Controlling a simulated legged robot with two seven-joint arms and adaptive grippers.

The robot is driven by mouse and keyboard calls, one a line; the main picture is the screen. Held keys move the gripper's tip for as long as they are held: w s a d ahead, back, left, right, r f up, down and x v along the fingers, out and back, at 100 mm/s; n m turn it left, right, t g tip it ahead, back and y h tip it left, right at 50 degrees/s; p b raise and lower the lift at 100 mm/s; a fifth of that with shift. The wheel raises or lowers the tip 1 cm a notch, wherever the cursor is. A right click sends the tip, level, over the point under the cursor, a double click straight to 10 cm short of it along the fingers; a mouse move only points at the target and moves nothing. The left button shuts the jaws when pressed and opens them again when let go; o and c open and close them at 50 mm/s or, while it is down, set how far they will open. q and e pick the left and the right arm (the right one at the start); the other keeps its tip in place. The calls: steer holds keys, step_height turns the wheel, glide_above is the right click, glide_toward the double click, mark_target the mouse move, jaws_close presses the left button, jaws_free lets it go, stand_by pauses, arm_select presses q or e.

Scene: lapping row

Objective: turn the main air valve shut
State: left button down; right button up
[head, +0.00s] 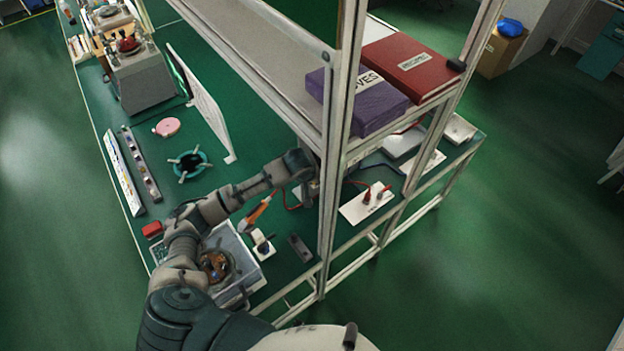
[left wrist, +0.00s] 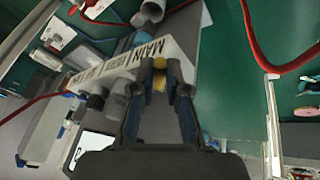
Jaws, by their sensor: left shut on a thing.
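The main air valve shows in the left wrist view as a small yellow handle (left wrist: 159,77) beside a white label (left wrist: 146,50) that begins with "MAIN". My left gripper (left wrist: 166,72) is shut on this handle, with a dark finger on each side of it. Most of the handle is hidden between the fingers, so its angle cannot be told. Grey fittings and a pipe (left wrist: 150,12) sit by the label. In the head view my left arm reaches across the bench to the rack post, which hides the valve. My right gripper is in neither view.
The rack post (head: 341,150) stands close to my left wrist. A shelf above holds a purple box (head: 365,98) and a red binder (head: 412,66). A grey tray (head: 250,275) lies below my arm. A red cable (left wrist: 250,45) curves near the gripper.

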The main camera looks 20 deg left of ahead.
arm_select(q)
steer(key=c, duration=1.2)
jaws_free()
steer(key=shift+w, duration=0.15)
steer(key=v, duration=1.1)
steer(key=shift+r, duration=0.35)
